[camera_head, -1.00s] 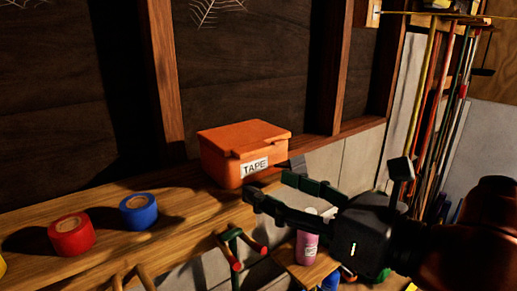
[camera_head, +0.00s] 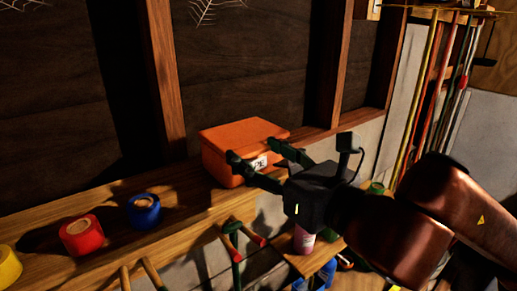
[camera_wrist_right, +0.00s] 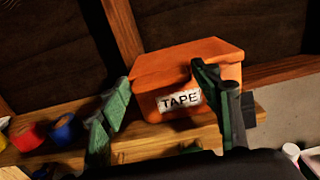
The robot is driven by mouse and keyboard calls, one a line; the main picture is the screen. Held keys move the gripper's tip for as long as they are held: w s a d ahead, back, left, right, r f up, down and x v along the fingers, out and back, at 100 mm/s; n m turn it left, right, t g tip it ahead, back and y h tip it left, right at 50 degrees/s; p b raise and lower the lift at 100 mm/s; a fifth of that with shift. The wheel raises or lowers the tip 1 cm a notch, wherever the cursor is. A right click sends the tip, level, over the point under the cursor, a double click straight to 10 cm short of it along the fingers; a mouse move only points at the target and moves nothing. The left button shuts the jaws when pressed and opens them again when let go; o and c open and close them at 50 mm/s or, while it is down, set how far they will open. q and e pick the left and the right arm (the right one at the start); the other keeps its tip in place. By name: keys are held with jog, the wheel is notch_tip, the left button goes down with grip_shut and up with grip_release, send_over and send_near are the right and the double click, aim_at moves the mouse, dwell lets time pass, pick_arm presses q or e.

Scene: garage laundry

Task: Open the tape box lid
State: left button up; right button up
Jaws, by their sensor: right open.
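The orange tape box (camera_head: 222,150) stands on the wooden shelf against the wall, its lid (camera_head: 245,132) shut. Its white TAPE label (camera_wrist_right: 180,100) faces me in the right wrist view. My right gripper (camera_head: 252,154) is open and empty in front of the box's label side. In the right wrist view its two dark green fingers (camera_wrist_right: 162,95) stand apart, the right one covering part of the box front. I cannot tell whether a finger touches the box. My left gripper is not in view.
Red (camera_head: 82,235), blue (camera_head: 144,210) and yellow (camera_head: 8,267) tape rolls sit on the shelf (camera_head: 180,200) left of the box. Tool handles (camera_head: 236,240) stick up before the shelf edge. A pink bottle (camera_head: 304,240) stands lower down. Long poles (camera_head: 420,100) lean at the right.

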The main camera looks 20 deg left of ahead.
jog(key=shift+r, duration=0.1)
jog(key=c, duration=1.4)
